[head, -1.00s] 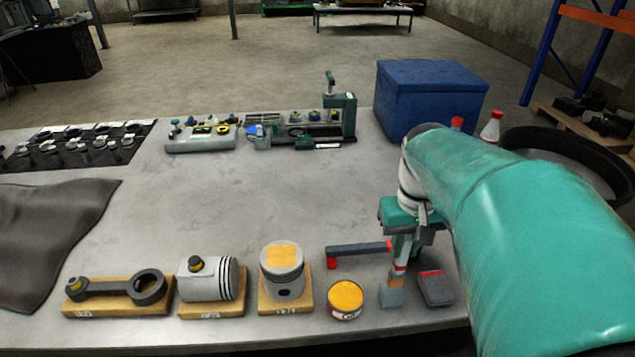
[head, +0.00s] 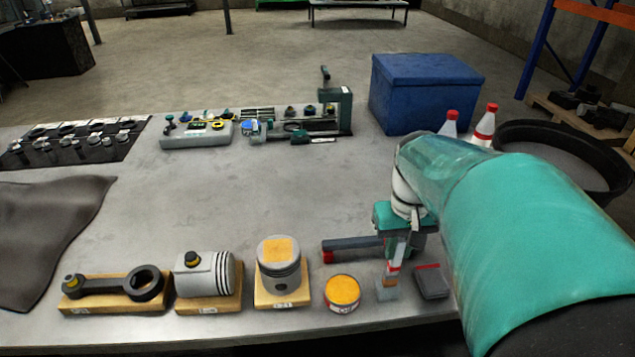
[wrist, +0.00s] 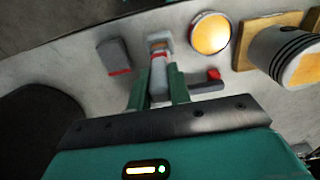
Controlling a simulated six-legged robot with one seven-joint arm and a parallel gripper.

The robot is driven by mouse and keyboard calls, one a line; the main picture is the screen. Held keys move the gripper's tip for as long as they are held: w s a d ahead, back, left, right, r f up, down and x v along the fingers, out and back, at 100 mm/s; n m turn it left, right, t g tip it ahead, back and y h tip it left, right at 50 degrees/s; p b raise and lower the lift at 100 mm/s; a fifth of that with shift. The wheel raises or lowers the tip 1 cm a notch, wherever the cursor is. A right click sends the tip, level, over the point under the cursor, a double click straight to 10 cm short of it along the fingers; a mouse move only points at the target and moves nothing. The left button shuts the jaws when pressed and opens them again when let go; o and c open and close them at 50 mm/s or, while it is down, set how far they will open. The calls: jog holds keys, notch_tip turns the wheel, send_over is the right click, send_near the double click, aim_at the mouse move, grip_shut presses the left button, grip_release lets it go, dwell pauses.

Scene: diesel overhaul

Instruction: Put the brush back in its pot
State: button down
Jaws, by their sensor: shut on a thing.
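The brush (head: 394,266) has a white-and-red handle and a grey-brown head that points toward the table's front edge. My gripper (head: 398,242) is shut on its handle, close over the tabletop. The wrist view shows the brush (wrist: 157,60) running out from between my gripper's fingers (wrist: 159,88). I cannot tell whether its head touches the table. A short round tin with a yellow top and red-and-white label, which looks like the pot (head: 342,292), stands just left of the brush head, apart from it. Its yellow top also shows in the wrist view (wrist: 210,33).
A dark bar with a red end (head: 350,246) lies left of my gripper. A dark grey block with a red stripe (head: 431,283) lies close right of the brush. A piston on a wooden block (head: 280,270) stands left of the tin. The middle of the table is clear.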

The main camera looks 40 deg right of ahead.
aim_at(396, 259)
jog(key=shift+f, duration=1.95)
jog(key=c, duration=1.2)
grip_release()
jog(key=shift+r, duration=0.1)
notch_tip(396, 259, up, 13)
jog(key=shift+f, duration=0.1)
jog(key=shift+r, duration=0.3)
jog(key=shift+a, duration=0.15)
